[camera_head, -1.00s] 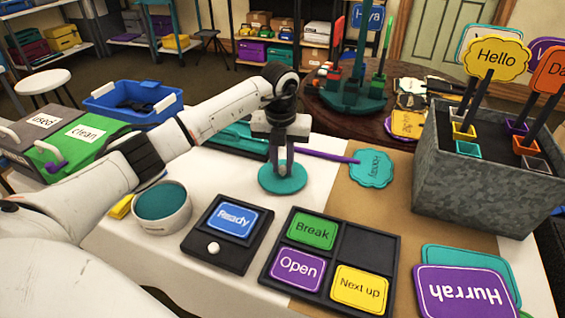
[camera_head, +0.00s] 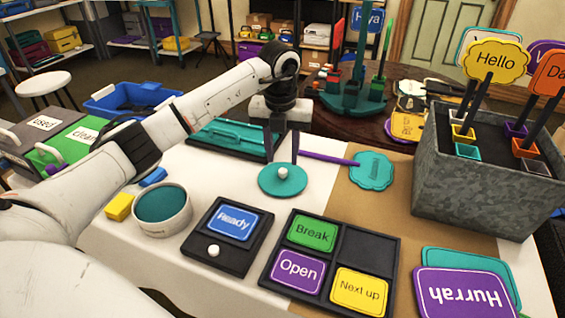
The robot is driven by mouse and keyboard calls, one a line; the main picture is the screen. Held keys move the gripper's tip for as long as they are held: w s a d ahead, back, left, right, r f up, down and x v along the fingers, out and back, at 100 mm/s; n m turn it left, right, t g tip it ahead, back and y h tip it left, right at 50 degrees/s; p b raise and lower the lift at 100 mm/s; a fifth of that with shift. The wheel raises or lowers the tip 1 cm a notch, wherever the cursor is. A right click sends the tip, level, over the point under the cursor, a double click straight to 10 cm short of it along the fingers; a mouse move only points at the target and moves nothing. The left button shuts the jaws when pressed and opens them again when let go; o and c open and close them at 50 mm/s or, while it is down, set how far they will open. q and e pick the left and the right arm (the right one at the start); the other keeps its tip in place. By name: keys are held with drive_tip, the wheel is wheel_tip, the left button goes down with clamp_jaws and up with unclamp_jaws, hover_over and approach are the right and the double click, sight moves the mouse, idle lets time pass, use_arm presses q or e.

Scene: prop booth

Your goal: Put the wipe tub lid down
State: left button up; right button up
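The wipe tub lid (camera_head: 270,183), a teal disc with a white knob, lies flat on the white table cover. The wipe tub (camera_head: 160,220) is a round white tub with a teal top surface, to the left of the lid. My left gripper (camera_head: 282,150) is open and empty just above and behind the lid, its two fingers spread apart and clear of the knob. My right gripper is not in view.
A black stand with a blue Ready card (camera_head: 233,222) and a black card tray (camera_head: 335,255) are in front. A teal paddle sign with a purple handle (camera_head: 330,158) lies right of the lid. A grey metal planter (camera_head: 480,200) stands at right.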

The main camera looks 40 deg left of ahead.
use_arm(q)
wheel_tip(320, 180, up, 8)
drive_tip(key=shift+s+d+f, duration=0.15)
drive_tip(key=shift+s+f, duration=0.1)
drive_tip(key=shift+s, duration=0.15)
